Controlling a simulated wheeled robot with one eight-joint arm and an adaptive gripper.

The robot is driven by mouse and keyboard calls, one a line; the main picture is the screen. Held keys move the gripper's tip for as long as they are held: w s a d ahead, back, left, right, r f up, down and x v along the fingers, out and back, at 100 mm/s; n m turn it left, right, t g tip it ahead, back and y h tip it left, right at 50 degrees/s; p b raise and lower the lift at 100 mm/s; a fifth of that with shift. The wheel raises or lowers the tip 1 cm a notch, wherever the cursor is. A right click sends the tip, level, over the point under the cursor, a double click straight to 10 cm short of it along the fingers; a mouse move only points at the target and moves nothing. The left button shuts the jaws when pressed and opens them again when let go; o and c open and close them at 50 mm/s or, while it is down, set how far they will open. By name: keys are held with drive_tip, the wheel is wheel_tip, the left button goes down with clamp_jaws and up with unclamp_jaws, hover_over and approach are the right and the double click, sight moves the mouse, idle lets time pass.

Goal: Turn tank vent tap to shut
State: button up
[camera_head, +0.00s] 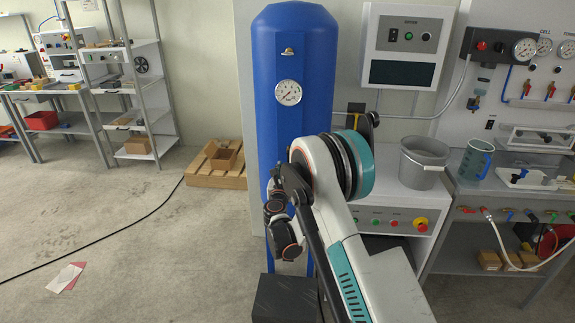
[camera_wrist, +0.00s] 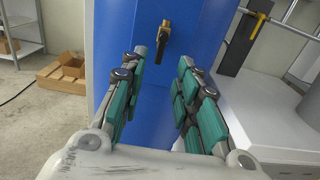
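The blue tank (camera_head: 262,90) stands upright in the middle of the head view. It also fills the centre of the wrist view (camera_wrist: 205,25). The tank vent tap (camera_wrist: 164,36) is a small brass tap on the tank front, with its lever hanging down. My gripper (camera_wrist: 162,58) is open and empty. Its two green-padded fingers point at the tank, one on each side of the lever in the picture. They look short of the tap, with no contact visible.
A round gauge (camera_head: 288,92) and a small brass fitting (camera_head: 288,52) sit higher on the tank. A white cabinet (camera_head: 390,205) with a grey bucket (camera_head: 424,165) stands close on the right. A wooden pallet (camera_head: 205,178) lies to the left, with open floor in front.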

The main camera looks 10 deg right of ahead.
drive_tip(key=b+x, duration=0.1)
drive_tip(key=x, duration=0.6)
drive_tip(key=shift+s, duration=0.1)
clamp_jaws()
